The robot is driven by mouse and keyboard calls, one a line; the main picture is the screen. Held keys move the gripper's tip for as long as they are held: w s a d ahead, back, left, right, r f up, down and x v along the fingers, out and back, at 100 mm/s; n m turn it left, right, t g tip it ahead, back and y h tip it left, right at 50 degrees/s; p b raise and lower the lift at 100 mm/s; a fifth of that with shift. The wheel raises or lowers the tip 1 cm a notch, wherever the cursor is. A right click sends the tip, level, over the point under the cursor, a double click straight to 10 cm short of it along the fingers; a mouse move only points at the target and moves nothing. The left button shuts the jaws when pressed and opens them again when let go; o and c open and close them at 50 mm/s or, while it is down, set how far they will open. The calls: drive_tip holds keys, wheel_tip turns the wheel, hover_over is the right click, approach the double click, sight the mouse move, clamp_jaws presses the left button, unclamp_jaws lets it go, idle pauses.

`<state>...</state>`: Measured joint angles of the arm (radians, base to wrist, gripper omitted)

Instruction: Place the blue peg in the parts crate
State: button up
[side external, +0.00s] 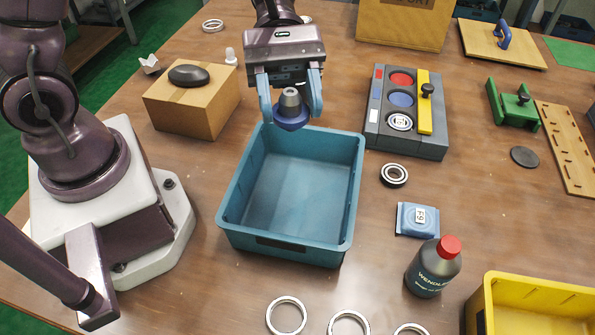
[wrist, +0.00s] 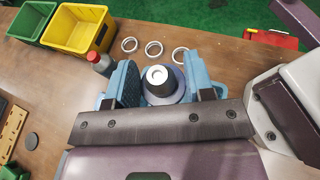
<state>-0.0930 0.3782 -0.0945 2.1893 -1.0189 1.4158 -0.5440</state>
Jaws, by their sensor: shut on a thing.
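The blue peg (side external: 291,118), a wide blue body with a grey stepped top, is held upright between the two blue fingers of my gripper (side external: 291,98). In the wrist view the peg (wrist: 160,82) shows its pale round top between the fingers (wrist: 160,88). My gripper is shut on it. The parts crate (side external: 352,185) is an open teal box, and its visible floor is empty. In the side view the peg overlaps the crate's far rim and appears above it. The crate cannot be clearly made out in the wrist view.
A cardboard box (side external: 193,110) with a dark oval object (side external: 189,75) stands left of the crate. A grey fixture (side external: 425,140) with coloured discs stands to the right. A black-ringed bearing (side external: 394,174), a blue packet (side external: 415,222) and a bottle (side external: 433,271) lie or stand nearby.

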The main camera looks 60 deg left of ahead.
wheel_tip(320, 180, down, 23)
drive_tip(key=shift+r, duration=0.1)
idle(0.6)
drive_tip(key=shift+f, duration=0.2)
drive_tip(key=o, duration=1.1)
drive_tip(key=shift+a, duration=0.1)
drive_tip(key=v, duration=0.3)
drive_tip(key=shift+w+r, duration=0.1)
drive_tip(key=shift+r, duration=0.05)
wheel_tip(320, 180, up, 6)
wheel_tip(320, 180, up, 14)
drive_tip(key=m+t+y, duration=0.2)
drive_tip(key=m+y, duration=0.5)
drive_tip(key=m, duration=0.1)
hover_over(292, 222)
drive_tip(key=s+a, duration=0.1)
drive_tip(key=a, duration=0.6)
drive_tip(key=s+a+r+m+t+y, duration=0.2)
drive_tip(key=r+t, duration=0.1)
drive_tip(key=s+a+r+m+t+y, duration=0.1)
drive_tip(key=a+r+t, duration=0.1)
drive_tip(key=r, duration=0.2)
drive_tip(key=s+a+r+m+t+y, duration=0.2)
drive_tip(key=a+r+t, duration=0.1)
drive_tip(key=r, duration=0.1)
drive_tip(key=shift+s+r+m+t+y, duration=0.1)
drive_tip(key=shift+s+m+t+y, duration=0.2)
drive_tip(key=shift+s, duration=0.05)
